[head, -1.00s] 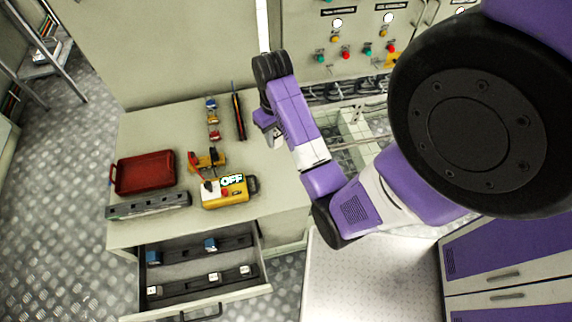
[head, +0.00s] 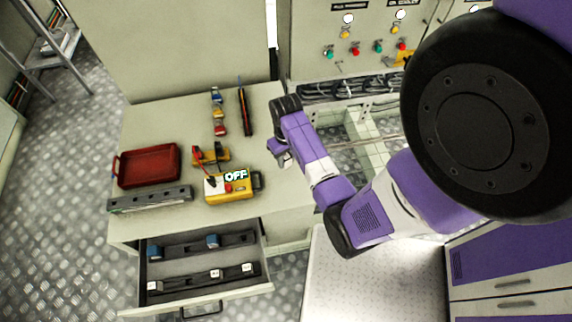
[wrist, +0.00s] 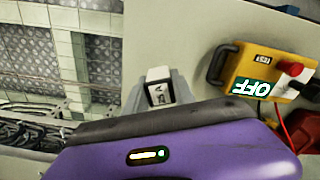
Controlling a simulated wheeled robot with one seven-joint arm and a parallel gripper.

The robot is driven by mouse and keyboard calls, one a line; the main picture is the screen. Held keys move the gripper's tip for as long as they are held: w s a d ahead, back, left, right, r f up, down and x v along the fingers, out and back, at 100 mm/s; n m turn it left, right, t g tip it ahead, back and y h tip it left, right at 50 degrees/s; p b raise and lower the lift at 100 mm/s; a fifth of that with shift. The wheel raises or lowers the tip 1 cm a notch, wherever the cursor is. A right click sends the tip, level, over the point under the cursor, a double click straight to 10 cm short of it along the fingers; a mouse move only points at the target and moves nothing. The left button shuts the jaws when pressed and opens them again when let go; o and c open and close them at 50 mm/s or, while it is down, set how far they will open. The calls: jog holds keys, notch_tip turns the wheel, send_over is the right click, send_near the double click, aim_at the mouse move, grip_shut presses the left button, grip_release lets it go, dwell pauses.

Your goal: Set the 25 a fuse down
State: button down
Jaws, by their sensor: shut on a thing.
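In the wrist view a small fuse (wrist: 158,90) with a white top and a dark face marked with an "A" sits between the fingers of my gripper (wrist: 157,98). The number on it is too small to read. In the head view my gripper (head: 283,158) is shut at the right side of the grey bench top (head: 185,222), pointing down. The fuse is mostly hidden there. I cannot tell whether it touches the bench top.
Below, an open drawer (head: 195,306) holds blue and white pieces. Bench between tester and gripper is clear.

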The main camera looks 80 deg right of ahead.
aim_at(286, 164)
jog(key=shift+f+b, duration=0.3)
jog(key=shift+f, duration=1.55)
jog(key=shift+f, duration=0.15)
jog(key=c, duration=1.1)
grip_release()
jog(key=shift+o, duration=0.2)
